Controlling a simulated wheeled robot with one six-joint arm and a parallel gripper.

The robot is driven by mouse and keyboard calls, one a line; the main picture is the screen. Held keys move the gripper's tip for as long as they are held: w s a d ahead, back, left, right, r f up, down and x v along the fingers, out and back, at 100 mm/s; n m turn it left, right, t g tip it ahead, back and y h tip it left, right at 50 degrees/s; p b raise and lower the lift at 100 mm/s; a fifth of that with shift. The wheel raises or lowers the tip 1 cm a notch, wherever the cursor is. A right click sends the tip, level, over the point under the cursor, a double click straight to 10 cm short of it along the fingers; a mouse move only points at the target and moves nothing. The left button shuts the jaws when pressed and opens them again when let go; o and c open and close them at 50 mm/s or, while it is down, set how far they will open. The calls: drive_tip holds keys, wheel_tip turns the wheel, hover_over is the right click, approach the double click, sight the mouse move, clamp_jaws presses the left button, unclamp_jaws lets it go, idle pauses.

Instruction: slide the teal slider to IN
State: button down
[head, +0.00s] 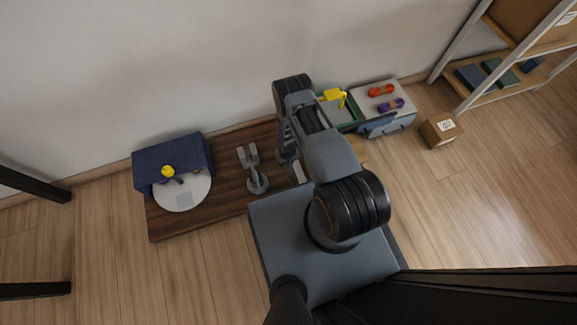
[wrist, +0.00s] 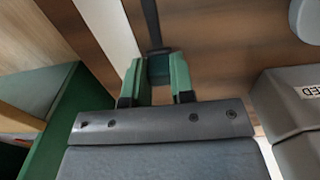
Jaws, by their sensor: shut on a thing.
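In the wrist view, the teal slider (wrist: 159,68) is a small dark teal block between the green fingertips of my gripper (wrist: 157,80). The fingers are shut on its two sides. A dark narrow slot (wrist: 152,22) runs away from the slider across the brown board, beside a white strip (wrist: 105,25). No IN mark can be read. In the head view, my arm hides the slider and the fingertips over the dark wooden board (head: 222,203).
A grey block with letters ending in "ED" (wrist: 295,100) stands right in the wrist view. The head view shows a grey stand (head: 257,183), a navy box (head: 185,150) with a white disc (head: 180,200), a green-edged tray (head: 347,127), a grey cabinet (head: 400,122) and a cardboard box (head: 440,131).

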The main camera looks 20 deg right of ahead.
drive_tip(key=shift+w+d+f+b, duration=0.15)
drive_tip(key=shift+w+f+b, duration=0.15)
drive_tip(key=shift+w+b, duration=0.5)
drive_tip(key=shift+r+b, duration=0.25)
drive_tip(key=shift+b, duration=0.3)
drive_tip(key=c, duration=1.1)
unclamp_jaws()
drive_tip(key=shift+c, duration=0.2)
drive_tip(key=shift+o, duration=0.9)
drive_tip(key=shift+r, duration=0.1)
wheel_tip(320, 180, up, 14)
drive_tip(key=p, duration=0.6)
